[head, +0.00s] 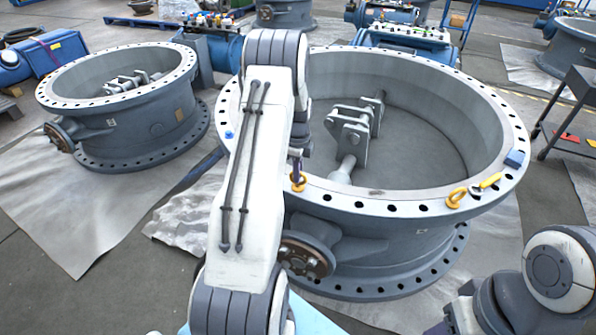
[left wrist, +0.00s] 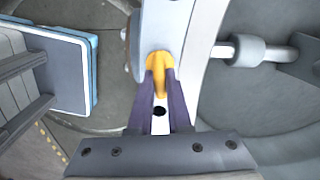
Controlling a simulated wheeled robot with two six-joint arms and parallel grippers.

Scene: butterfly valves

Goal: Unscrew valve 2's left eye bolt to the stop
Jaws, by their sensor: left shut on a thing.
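The large grey valve (head: 400,201) in front of me has an upright ring with a holed top flange. The left yellow eye bolt (head: 298,187) stands on the flange's near side, and it also shows in the left wrist view (left wrist: 158,62). My left gripper (head: 297,168) is over this bolt, its purple fingers (left wrist: 161,88) shut on it. My arm hides part of the flange to the left. A second yellow eye bolt (head: 456,198) stands on the flange's right side. My right arm shows at the lower right, but its gripper is out of view.
A yellow-handled tool (head: 490,181) and a blue block (head: 515,158) lie on the flange's right side. A small blue thing (head: 229,134) is on its left side. Another grey valve (head: 130,137) stands at left. A dark cart (head: 575,115) stands at right.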

